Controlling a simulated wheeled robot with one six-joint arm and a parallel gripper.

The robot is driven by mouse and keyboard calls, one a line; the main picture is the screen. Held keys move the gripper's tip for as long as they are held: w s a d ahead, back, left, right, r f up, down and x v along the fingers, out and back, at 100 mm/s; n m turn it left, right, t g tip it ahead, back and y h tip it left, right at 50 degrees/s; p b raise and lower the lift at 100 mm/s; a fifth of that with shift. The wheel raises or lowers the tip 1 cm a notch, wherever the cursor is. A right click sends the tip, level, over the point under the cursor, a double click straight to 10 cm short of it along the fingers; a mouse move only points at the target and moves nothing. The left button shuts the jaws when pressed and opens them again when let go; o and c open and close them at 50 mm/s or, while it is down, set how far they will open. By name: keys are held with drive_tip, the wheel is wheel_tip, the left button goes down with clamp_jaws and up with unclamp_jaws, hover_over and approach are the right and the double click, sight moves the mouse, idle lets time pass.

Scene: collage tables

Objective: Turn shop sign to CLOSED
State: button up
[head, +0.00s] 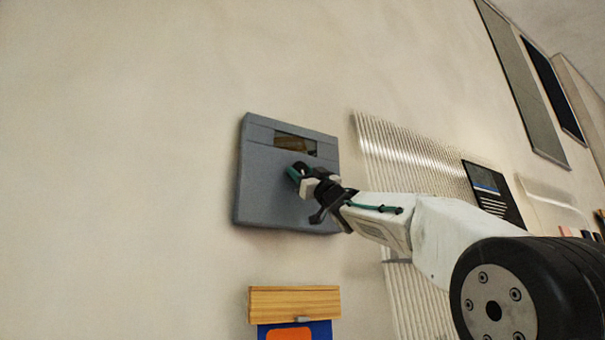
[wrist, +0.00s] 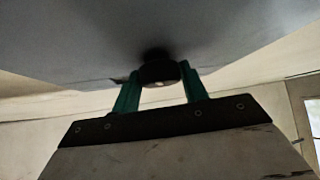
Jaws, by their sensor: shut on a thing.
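The shop sign is a grey square panel (head: 262,185) mounted on the wall, and its face also fills the top of the wrist view (wrist: 80,40). A small window (head: 295,143) in its upper part shows something brownish; I cannot read any word there. My gripper (head: 300,174) is at the panel's front, below the window. In the wrist view its green fingers (wrist: 157,84) are shut on a round black knob (wrist: 158,71) that sticks out of the panel. The fingers partly hide the knob in the head view.
A ribbed translucent panel (head: 415,160) is on the wall to the right, with a dark card (head: 490,190) on it. Below the sign is a wooden strip (head: 294,302) over a blue and orange sheet (head: 294,332). The wall to the left is bare.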

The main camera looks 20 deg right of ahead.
drive_tip(key=n+g+y, duration=0.1)
drive_tip(key=n+g, duration=0.1)
drive_tip(key=n, duration=0.1)
drive_tip(key=n+g+y, duration=0.3)
drive_tip(key=n, duration=0.2)
drive_tip(key=shift+w+d+r+n+g+y, duration=0.1)
drive_tip(key=shift+d+n+g+y, duration=0.2)
drive_tip(key=shift+g, duration=0.1)
drive_tip(key=shift+r+n+g+y, duration=0.1)
drive_tip(key=shift+n+g+y, duration=0.2)
drive_tip(key=shift+n+g, duration=1.6)
drive_tip(key=shift+n, duration=0.6)
drive_tip(key=o, duration=0.9)
drive_tip(key=shift+o, duration=0.2)
drive_tip(key=shift+s+d, duration=0.4)
drive_tip(key=shift+d, duration=0.1)
drive_tip(key=v, duration=0.6)
drive_tip(key=shift+d+f, duration=0.2)
drive_tip(key=shift+f, duration=0.05)
